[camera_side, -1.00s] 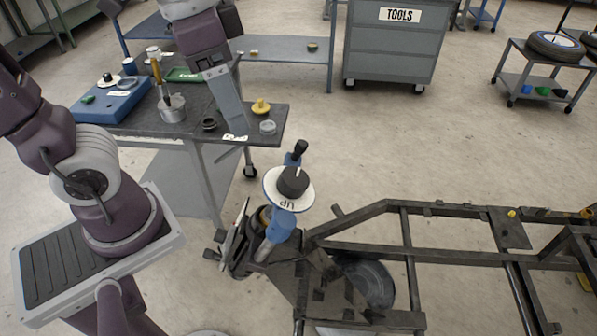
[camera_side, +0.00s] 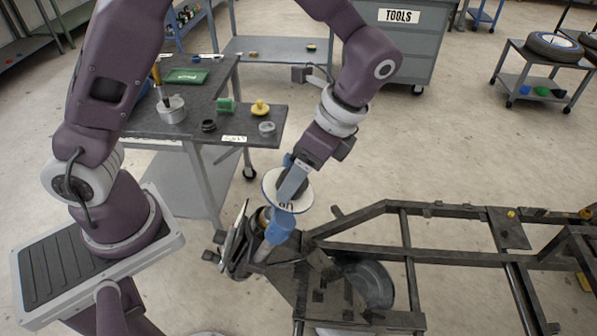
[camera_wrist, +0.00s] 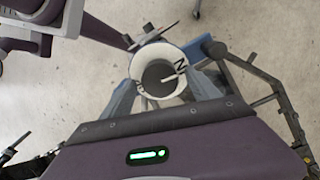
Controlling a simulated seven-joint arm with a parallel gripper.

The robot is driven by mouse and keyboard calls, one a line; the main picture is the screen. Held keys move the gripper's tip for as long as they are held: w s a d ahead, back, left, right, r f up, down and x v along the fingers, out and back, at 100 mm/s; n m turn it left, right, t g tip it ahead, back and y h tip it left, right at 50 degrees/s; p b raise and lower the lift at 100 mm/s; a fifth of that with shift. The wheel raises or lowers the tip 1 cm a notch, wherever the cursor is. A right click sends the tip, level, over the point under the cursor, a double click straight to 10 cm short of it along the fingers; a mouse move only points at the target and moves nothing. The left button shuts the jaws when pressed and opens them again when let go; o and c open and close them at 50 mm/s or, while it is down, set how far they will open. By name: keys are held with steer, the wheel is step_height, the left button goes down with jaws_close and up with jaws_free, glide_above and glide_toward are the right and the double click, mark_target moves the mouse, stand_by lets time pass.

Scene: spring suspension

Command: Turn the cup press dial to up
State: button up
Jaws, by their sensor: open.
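The cup press dial is a white disc (camera_side: 272,183) with a black knob, on top of the blue press body (camera_side: 280,224) at the left end of the black frame. "UP" shows on the disc's near rim in the side view. In the wrist view the black knob (camera_wrist: 157,76) sits inside the white ring (camera_wrist: 147,56), with a pale pointer mark aimed right, towards a letter "N". My gripper (camera_wrist: 164,92) is open, with one finger on each side of the dial. In the side view my gripper (camera_side: 290,186) hides much of the knob. I cannot tell whether the fingers touch it.
The black frame (camera_side: 448,257) stretches to the right of the press. The grey tool cabinet (camera_side: 395,45) is further back.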

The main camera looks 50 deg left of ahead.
steer(key=c, duration=1.4)
steer(key=shift+o, duration=0.2)
